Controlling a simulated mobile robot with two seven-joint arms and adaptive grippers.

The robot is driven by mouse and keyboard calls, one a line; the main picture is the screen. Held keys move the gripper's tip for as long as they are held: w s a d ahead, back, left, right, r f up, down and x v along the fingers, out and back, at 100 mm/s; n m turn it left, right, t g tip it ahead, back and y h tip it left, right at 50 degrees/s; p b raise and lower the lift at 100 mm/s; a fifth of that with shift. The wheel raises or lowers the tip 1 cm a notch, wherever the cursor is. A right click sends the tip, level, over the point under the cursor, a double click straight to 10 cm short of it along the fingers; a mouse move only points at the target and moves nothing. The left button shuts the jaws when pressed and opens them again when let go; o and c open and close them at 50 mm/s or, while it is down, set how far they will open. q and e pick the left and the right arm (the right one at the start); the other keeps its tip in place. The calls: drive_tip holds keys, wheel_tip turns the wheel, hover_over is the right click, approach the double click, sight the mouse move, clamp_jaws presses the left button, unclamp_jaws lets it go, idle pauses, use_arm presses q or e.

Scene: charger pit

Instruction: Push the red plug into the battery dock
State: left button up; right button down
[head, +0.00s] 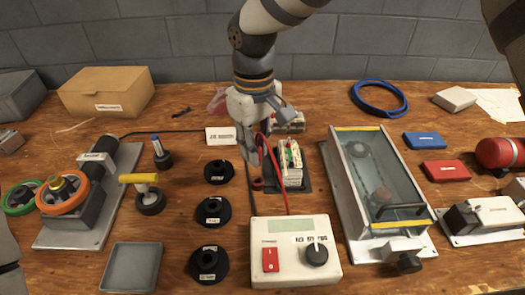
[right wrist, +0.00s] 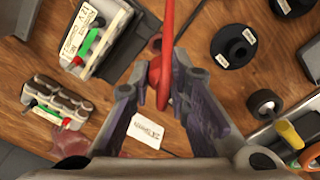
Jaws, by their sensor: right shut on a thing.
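My right gripper (head: 255,158) hangs just left of the battery dock and is shut on the red plug. In the right wrist view, the red plug (right wrist: 162,82) sits between the fingertips, above the wooden table. Its red cable (head: 278,165) loops down to the charger (head: 295,252). The battery dock (head: 304,183) is a dark tray holding a pale battery pack (head: 290,160) with red and green parts on top. The pack also shows in the right wrist view (right wrist: 98,30), apart from the plug. The fingers partly hide the plug in the head view. My left gripper is not in view.
A second battery pack (head: 289,122) lies behind the dock, near a white label card (head: 221,135). Black round holders (head: 210,212) stand in a column at left. A glass-topped case (head: 378,180) stands close on the right. A small red ring (head: 257,184) lies below the gripper.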

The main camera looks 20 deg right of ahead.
drive_tip(key=shift+d+f, duration=0.1)
drive_tip(key=shift+f, duration=0.5)
drive_tip(key=shift+f+b, duration=0.8)
drive_tip(key=shift+f, duration=0.95)
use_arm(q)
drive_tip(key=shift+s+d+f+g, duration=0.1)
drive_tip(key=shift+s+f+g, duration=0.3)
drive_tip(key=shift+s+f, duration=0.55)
use_arm(e)
drive_tip(key=shift+r, duration=0.1)
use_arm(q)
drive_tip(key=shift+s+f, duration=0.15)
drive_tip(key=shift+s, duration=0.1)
use_arm(e)
drive_tip(key=shift+f, duration=1.2)
drive_tip(key=c, duration=1.4)
unclamp_jaws()
drive_tip(key=shift+c, duration=0.2)
